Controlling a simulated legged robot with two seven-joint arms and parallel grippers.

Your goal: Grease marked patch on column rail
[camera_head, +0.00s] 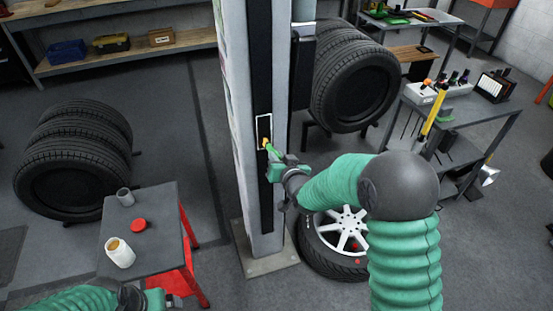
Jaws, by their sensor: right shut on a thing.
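The grey column (262,215) stands upright in the middle. Its dark rail (262,60) carries a patch (264,121) outlined in white. My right gripper (277,170) is shut on a small brush (270,150) with a green handle and a yellowish tip. The tip lies over the lower part of the outlined patch; I cannot tell if it touches. An open white jar (120,256) with tan contents stands on the small table (166,254), near a red lid (139,225). My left gripper (163,300) is low at the bottom edge; its fingers are too unclear to judge.
A grey cup (125,197) stands on the small table. A tyre with a white wheel (340,230) lies by the column base. Tyres stand left (74,170) and behind the column (352,85). A tool cart (465,105) stands at right.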

